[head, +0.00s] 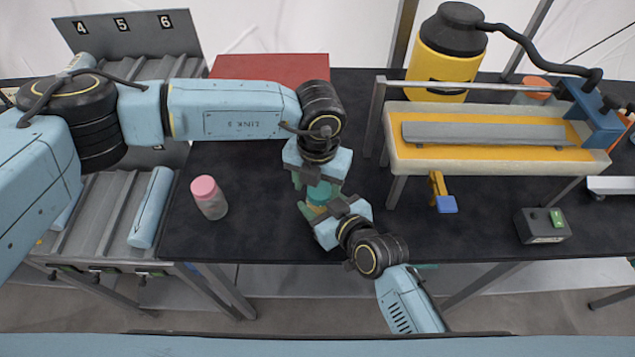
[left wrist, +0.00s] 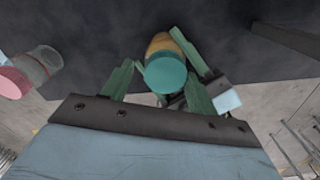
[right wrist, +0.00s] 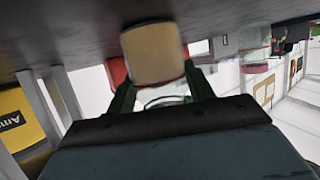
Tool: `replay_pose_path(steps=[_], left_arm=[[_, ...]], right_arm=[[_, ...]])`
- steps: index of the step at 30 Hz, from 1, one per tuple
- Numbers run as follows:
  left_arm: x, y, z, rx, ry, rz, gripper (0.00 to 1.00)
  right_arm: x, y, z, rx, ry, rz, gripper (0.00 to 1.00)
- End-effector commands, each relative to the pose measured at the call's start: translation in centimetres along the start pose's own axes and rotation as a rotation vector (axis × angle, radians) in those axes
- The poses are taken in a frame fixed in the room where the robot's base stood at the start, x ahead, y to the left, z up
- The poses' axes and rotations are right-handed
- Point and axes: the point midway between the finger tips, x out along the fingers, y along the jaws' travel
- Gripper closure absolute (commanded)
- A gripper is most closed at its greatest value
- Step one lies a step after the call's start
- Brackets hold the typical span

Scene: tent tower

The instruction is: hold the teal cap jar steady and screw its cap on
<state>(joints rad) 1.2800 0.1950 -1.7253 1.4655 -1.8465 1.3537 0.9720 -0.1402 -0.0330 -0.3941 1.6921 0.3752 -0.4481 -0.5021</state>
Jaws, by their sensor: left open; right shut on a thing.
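The teal cap jar has an amber-tan body (left wrist: 160,43) that fills the middle of the right wrist view (right wrist: 152,55). Its teal cap (left wrist: 165,74) sits at the top of the body; I cannot tell how tightly it is seated. In the head view the cap (head: 319,192) is partly hidden under my left arm. My left gripper (left wrist: 158,85) is open above the jar, its green fingers on either side of the cap and apart from it. My right gripper (head: 317,211) comes from the front right and is shut on the jar body.
A pink cap jar (head: 208,198) stands on the black table (head: 260,225) to the left. A roller rack (head: 105,215) is at the far left. A raised yellow-topped fixture (head: 490,163) stands at the right, with a blue-and-yellow tool (head: 443,195) below it.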

Motion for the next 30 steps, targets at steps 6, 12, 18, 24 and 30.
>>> replay_pose_path(steps=[6,12,18,24,30], left_arm=[[-0.1,-0.8,-0.2,0.01,0.0,-0.017,0.34],[-0.2,-1.0,-0.2,0.011,0.0,-0.02,0.34],[-1.8,-1.0,-0.1,0.012,-0.003,-0.022,0.34],[-4.3,-0.7,-0.1,0.01,-0.002,-0.016,0.34],[-4.6,-0.5,-0.1,0.006,0.0,-0.011,0.34]], right_arm=[[0.1,-0.5,-0.3,-0.002,0.006,-0.008,1.0],[0.1,-0.5,-0.4,-0.002,0.006,-0.009,1.0],[0.2,-0.6,-0.3,-0.002,0.004,-0.01,1.0],[0.1,-0.4,-0.3,-0.001,0.004,-0.007,1.0],[0.1,-0.3,-0.2,-0.001,0.003,-0.005,1.0]])
